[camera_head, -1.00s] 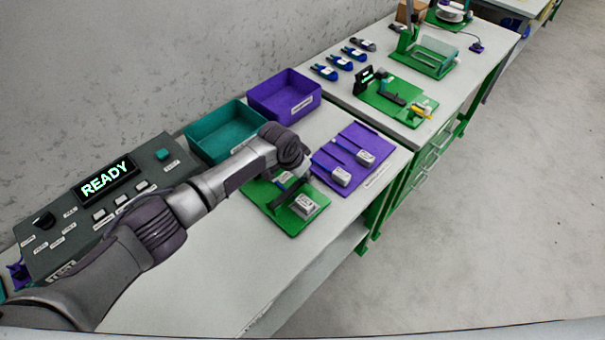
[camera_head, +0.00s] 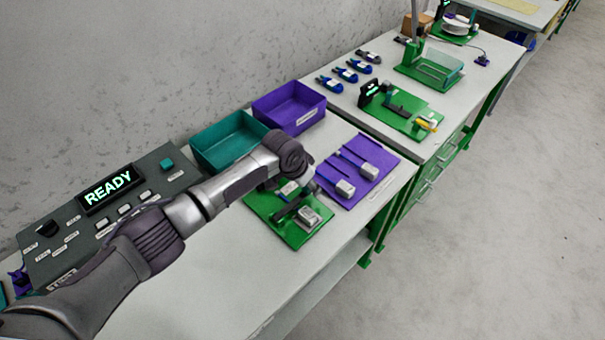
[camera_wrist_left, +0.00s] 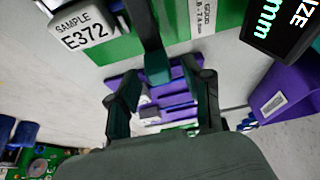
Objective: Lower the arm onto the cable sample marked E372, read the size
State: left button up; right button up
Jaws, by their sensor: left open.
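The grey block marked SAMPLE E372 (camera_wrist_left: 82,35) sits on a green plate at the upper left of the left wrist view. A dark display reading SIZE and mm (camera_wrist_left: 285,28) stands at the upper right; its number is cut off. A dark teal bar (camera_wrist_left: 150,35), likely the gauge arm, reaches down between my fingers. My left gripper (camera_wrist_left: 163,80) is open around or just above its end; contact cannot be told. In the head view my left gripper (camera_head: 308,180) is over the green plate (camera_head: 292,238), next to a grey block (camera_head: 308,218). My right gripper is not in view.
A purple board (camera_head: 382,183) with two cable samples lies right of the green plate. Teal (camera_head: 225,145) and purple (camera_head: 290,110) bins stand behind. A console reading READY (camera_head: 110,190) is at left. Another green fixture (camera_head: 400,112) is on the farther bench.

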aim_at(298, 200)
pick_arm(q)
jog(key=v, duration=1)
jog(key=shift+r, duration=0.2)
